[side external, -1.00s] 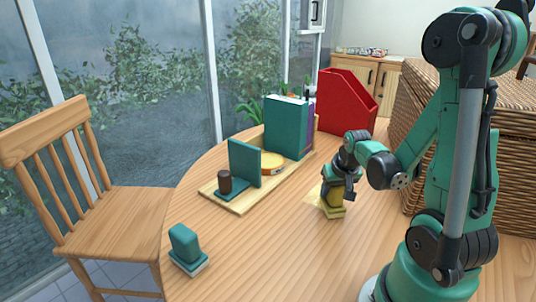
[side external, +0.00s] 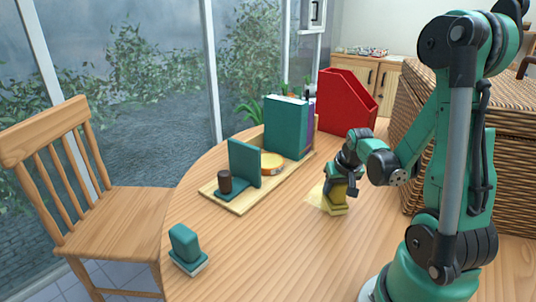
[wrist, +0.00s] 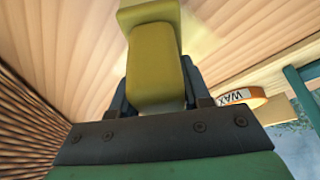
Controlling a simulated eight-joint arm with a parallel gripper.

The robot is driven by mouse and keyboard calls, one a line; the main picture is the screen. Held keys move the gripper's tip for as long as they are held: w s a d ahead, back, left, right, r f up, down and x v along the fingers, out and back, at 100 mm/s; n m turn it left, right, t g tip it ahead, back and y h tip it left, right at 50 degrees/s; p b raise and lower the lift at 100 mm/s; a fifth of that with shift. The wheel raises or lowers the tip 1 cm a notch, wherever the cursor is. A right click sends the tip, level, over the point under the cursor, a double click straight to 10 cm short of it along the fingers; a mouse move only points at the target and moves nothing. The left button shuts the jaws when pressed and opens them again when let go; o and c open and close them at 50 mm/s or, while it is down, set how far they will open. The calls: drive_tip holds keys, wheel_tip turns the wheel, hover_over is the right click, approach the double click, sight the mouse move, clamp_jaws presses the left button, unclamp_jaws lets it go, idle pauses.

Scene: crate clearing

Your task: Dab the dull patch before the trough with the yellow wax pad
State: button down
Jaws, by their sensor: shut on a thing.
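The yellow wax pad (side external: 337,207) has a blocky grip above a wider base; it also shows in the wrist view (wrist: 154,70). My gripper (side external: 341,184) is shut on its grip and holds it upright, base down at the table top. I cannot tell whether the base touches the wood. The dull patch (side external: 316,197) is a pale yellowish area on the table, partly hidden under and behind the pad.
A teal pad (side external: 185,244) stands at the front left. A red file holder (side external: 345,100) is behind and a wicker chest (side external: 412,105) at right. The front table (side external: 270,250) is clear.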

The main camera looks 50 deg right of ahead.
drive_tip(key=shift+a, duration=0.15)
drive_tip(key=shift+a+r, duration=0.1)
drive_tip(key=shift+a, duration=0.7)
drive_tip(key=shift+r, duration=0.7)
drive_tip(key=shift+d+f, duration=0.15)
drive_tip(key=shift+d, duration=2.35)
drive_tip(key=shift+f, duration=0.65)
